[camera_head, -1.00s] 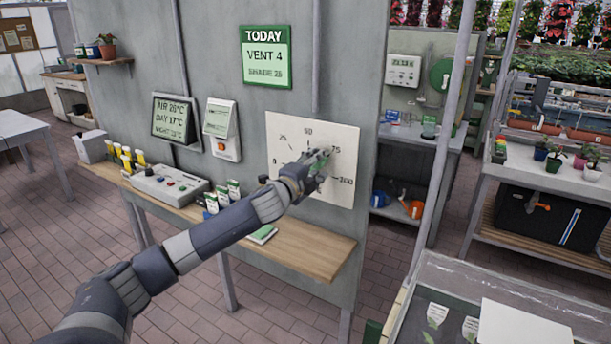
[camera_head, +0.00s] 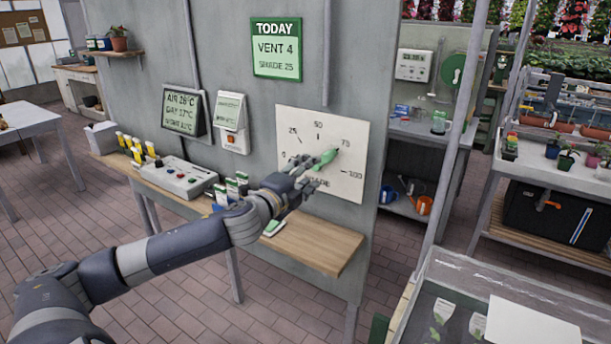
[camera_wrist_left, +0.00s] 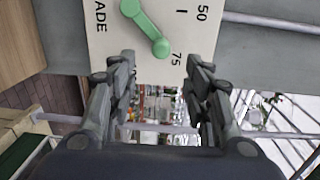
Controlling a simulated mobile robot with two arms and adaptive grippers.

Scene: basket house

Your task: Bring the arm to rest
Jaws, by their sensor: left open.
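My left arm (camera_head: 170,260) reaches in from the lower left of the head view. My left gripper (camera_head: 306,183) is open, in front of the lower part of a white dial panel (camera_head: 350,180) on the grey wall. The panel's green pointer (camera_head: 324,158) is turned toward the 75 mark. In the left wrist view the two fingers (camera_wrist_left: 160,80) stand apart with nothing between them, and the green pointer (camera_wrist_left: 147,30) lies beyond the fingertips, apart from them. My right gripper is not in view.
A wooden shelf (camera_head: 320,245) below the panel holds a grey control box (camera_head: 180,178) and several small seed packets. A green TODAY sign (camera_head: 276,48) hangs above. A glass-topped case (camera_head: 450,290) stands at lower right. Brick floor (camera_head: 190,310) is clear on the left.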

